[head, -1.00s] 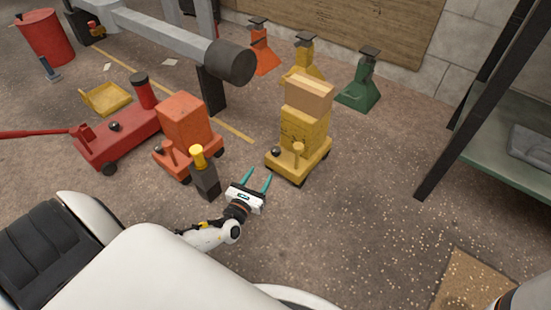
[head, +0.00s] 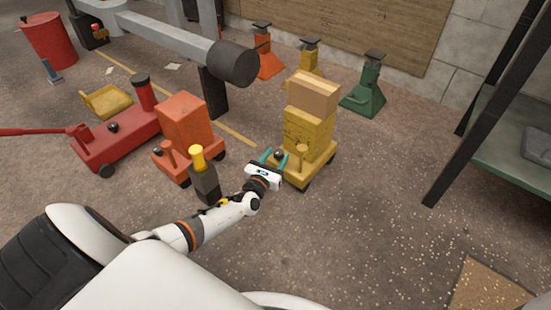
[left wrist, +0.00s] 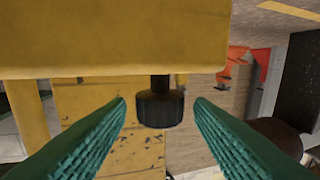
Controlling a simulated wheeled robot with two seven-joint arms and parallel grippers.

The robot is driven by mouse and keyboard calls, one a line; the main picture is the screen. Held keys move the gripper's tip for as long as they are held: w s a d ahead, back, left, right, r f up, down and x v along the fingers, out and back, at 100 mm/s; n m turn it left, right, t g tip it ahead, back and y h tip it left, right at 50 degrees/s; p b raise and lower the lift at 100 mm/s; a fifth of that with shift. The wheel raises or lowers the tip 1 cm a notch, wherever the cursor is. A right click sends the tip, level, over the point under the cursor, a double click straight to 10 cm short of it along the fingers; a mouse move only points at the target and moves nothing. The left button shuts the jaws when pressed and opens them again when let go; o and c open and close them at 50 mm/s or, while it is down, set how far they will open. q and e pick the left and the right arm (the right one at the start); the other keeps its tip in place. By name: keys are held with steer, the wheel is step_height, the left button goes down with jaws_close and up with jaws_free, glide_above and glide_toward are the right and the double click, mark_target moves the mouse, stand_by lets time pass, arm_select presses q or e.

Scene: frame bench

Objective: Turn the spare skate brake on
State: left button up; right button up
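A yellow skate (head: 322,172) carries a worn yellow block (head: 307,130) with a cardboard-brown box (head: 314,93) on top. Its front end has a dark knob (head: 278,154) and a short yellow post (head: 302,153). My left gripper (head: 273,158) is at this end, fingers pointing at the knob. In the left wrist view the black knob (left wrist: 160,107) sits between the tips of the open green fingers (left wrist: 160,115), with gaps on both sides. An orange skate (head: 172,163) with its own knob stands to the left. My right gripper is out of view.
A dark post with a yellow top (head: 202,178) stands close left of my left forearm. A red floor jack (head: 115,140) is farther left. Orange, yellow and green stands (head: 364,97) line the back. Floor to the right is clear up to a shelf (head: 510,150).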

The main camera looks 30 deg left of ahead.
arm_select(q)
steer(key=c, duration=0.8)
steer(key=shift+d+r+n+y+p, duration=0.1)
steer(key=shift+d+n+y+p, duration=0.15)
steer(key=shift+n+y+p, duration=0.65)
steer(key=shift+w+d+n+g+y+p, duration=0.15)
steer(key=shift+n+g+y+p, duration=0.3)
steer(key=shift+y, duration=0.75)
steer(key=n+g+y, duration=0.2)
steer(key=y, duration=0.1)
steer(key=shift+d, duration=0.2)
steer(key=shift+w+d+f+n+g+y+b, duration=0.1)
steer(key=shift+n+g+y+b, duration=0.25)
steer(key=shift+n+g+y, duration=0.3)
steer(key=shift+w+f+n+g+y+b, duration=0.1)
steer(key=shift+n+g+y+b, duration=0.25)
steer(key=shift+n+y, duration=0.45)
steer(key=shift+g+y, duration=0.25)
steer(key=shift+g, duration=0.1)
steer(key=o, duration=1)
steer(key=shift+r, duration=0.1)
